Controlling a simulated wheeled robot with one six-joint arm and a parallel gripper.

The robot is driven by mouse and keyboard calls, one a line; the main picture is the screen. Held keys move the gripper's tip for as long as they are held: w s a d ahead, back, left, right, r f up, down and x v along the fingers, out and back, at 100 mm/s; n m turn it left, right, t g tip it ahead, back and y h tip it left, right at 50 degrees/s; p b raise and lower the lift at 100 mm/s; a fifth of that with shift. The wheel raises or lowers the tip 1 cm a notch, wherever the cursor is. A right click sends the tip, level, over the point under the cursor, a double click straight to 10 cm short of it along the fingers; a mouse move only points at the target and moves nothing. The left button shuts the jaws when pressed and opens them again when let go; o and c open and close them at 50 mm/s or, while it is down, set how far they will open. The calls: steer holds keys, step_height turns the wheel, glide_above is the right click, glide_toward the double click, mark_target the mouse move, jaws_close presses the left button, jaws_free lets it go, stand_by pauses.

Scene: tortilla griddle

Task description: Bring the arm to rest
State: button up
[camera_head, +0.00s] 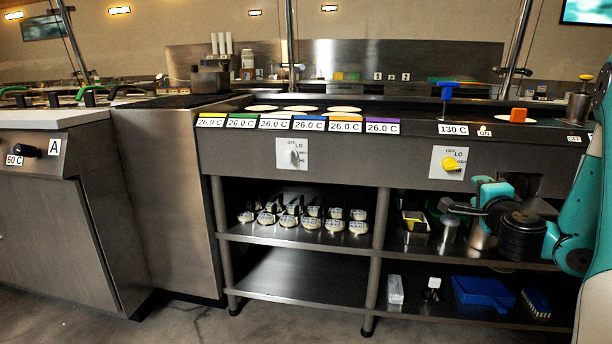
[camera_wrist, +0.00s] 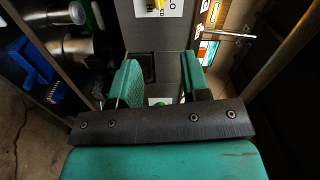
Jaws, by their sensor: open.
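My gripper (camera_head: 488,192) is in front of the right part of the counter in the head view, just below the yellow knob's level and before the upper shelf. My arm reaches in from the right edge, bent, with its dark wrist joint low. In the wrist view, the two teal fingers of my gripper (camera_wrist: 160,66) stand apart with a clear gap between them. The gripper is open and holds nothing that I can see. A small green and white patch shows between the fingers near their base; I cannot tell what it is.
The yellow knob (camera_head: 452,164) on the counter front is close to my gripper. Metal containers (camera_head: 415,232) stand on the upper shelf (camera_head: 300,241); a blue tray (camera_head: 483,293) lies on the lower one. Floor in front of the counter is clear at the left.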

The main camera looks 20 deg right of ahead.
steer(key=w+a+r+n+g+y, duration=0.1)
steer(key=w+a+r+n+y, duration=0.1)
steer(key=a+n+y, duration=0.95)
steer(key=w+a+r+n+g+y, duration=0.15)
steer(key=a+n+y, duration=0.35)
steer(key=a, duration=1.4)
steer(key=s+a+f+n+g+y, duration=0.1)
steer(key=s+a+f+n+g, duration=0.1)
steer(key=s+a+n+g, duration=0.85)
steer(key=s+a+f+n+g+h, duration=0.1)
steer(key=s+a+n+g+h, duration=0.2)
steer(key=s, duration=0.9)
step_height(320, 180, up, 32)
steer(key=s+h+p, duration=0.1)
steer(key=p, duration=3.1)
steer(key=shift+s+d+f+m+t, duration=0.2)
steer(key=shift+s+m+t, duration=0.1)
